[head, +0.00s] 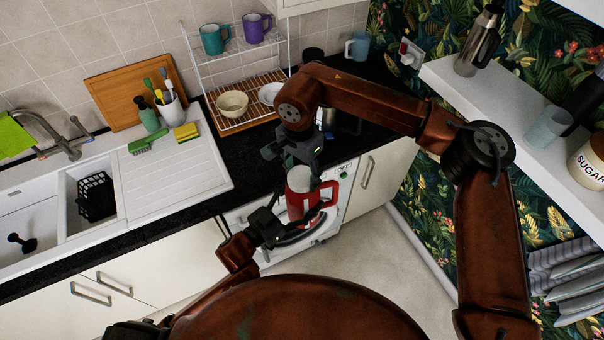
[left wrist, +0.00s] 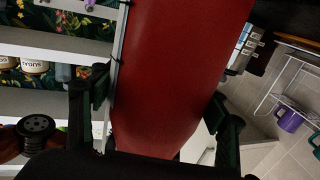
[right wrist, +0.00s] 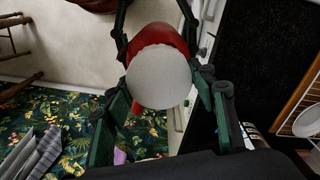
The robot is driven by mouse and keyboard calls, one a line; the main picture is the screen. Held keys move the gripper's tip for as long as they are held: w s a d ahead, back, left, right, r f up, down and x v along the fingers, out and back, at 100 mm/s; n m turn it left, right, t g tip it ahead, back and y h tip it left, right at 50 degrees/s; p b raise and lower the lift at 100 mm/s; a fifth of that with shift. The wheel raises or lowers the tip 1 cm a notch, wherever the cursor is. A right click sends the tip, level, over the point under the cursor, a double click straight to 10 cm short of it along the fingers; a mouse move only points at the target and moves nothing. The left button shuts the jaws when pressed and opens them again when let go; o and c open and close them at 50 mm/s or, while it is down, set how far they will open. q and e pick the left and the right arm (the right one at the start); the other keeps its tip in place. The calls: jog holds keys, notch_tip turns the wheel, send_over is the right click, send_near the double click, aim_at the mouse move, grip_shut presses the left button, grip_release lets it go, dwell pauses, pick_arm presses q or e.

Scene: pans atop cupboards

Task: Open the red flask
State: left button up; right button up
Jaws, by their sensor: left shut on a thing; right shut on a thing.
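The red flask (head: 304,207) with a white lid (head: 299,179) is held roughly upright in the air in front of the counter. Its red handle shows on its right side in the head view. My left gripper (head: 285,226) is shut around the red body, which fills the middle of the left wrist view (left wrist: 168,75) between the two fingers. My right gripper (head: 302,166) comes down from above and is shut on the white lid. In the right wrist view the lid (right wrist: 159,77) sits on the red body between the fingers. The exact finger contact is partly hidden.
The dark worktop (head: 235,160) and white cupboards are just behind the flask. A dish rack (head: 247,100) with bowls and mugs stands at the back. The sink (head: 45,225) is at left. A white shelf (head: 520,120) with a steel flask (head: 480,42) is at right.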

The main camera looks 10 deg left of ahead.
jog(key=shift+w+a+r, duration=0.1)
jog(key=shift+r, duration=0.05)
jog(key=shift+r, duration=0.9)
jog(key=shift+r, duration=0.1)
